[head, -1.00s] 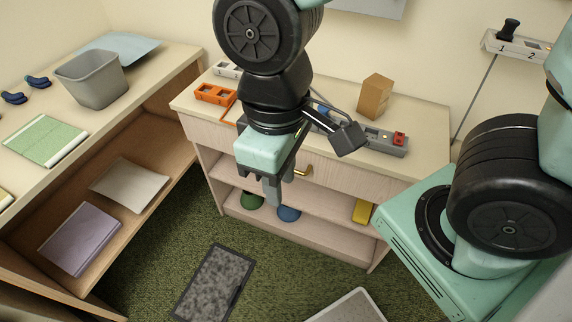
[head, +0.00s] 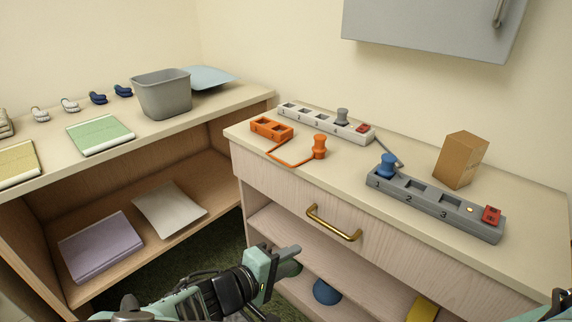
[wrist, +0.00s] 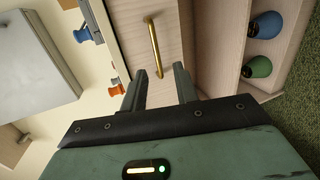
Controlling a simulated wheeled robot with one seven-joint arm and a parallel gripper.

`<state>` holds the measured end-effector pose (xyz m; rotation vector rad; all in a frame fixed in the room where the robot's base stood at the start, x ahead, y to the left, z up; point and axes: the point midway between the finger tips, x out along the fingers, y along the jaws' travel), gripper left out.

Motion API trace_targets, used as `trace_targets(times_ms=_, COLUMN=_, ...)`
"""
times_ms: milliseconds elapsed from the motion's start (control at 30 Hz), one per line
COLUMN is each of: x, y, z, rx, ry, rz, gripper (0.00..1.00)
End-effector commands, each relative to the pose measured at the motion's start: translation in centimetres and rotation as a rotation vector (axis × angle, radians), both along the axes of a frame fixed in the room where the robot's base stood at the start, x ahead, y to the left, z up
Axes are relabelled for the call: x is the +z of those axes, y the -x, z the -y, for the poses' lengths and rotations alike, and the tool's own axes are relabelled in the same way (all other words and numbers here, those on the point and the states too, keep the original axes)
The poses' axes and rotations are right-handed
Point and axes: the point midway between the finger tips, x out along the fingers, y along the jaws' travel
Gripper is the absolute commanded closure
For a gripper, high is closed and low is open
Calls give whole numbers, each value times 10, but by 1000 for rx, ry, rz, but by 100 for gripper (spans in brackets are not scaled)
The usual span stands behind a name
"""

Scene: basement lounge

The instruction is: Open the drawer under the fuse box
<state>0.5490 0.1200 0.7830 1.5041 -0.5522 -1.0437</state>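The drawer (head: 277,195) is a pale wood front under the cabinet top, and it looks shut. Its brass bar handle (head: 333,224) is in the middle of the front. The grey fuse box (head: 430,27) is on the wall above. My gripper (head: 283,258) is in front of the cabinet, lower than the handle and left of it in the head view. In the wrist view my gripper (wrist: 160,85) is open and empty, its two fingers apart. The handle (wrist: 155,47) lies ahead of the gap between them, apart from both fingers.
The cabinet top holds a grey power strip (head: 425,203), a pale strip (head: 320,124), an orange socket (head: 271,128) with a plug, and a cardboard box (head: 461,159). Below the drawer is an open shelf with a blue rounded thing (head: 326,292). A shelf unit (head: 130,215) stands left.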

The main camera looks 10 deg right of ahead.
Motion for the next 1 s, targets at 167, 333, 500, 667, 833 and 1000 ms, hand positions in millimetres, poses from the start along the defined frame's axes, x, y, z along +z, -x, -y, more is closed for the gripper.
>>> trace_targets(times_ms=167, x=-4, y=-9, z=-16, rx=69, ry=48, rz=104, gripper=70)
trace_targets(times_ms=333, x=-6, y=-17, z=-6, rx=71, ry=53, rz=111, gripper=70)
trace_targets(times_ms=500, x=-14, y=-34, z=20, rx=69, ry=53, rz=110, gripper=70)
trace_targets(times_ms=667, x=-21, y=-53, z=47, rx=67, ry=54, rz=108, gripper=70)
trace_targets(times_ms=833, x=-29, y=-74, z=75, rx=67, ry=51, rz=108, gripper=70)
trace_targets(times_ms=1000, x=-35, y=-91, z=100, rx=68, ry=52, rz=107, gripper=70)
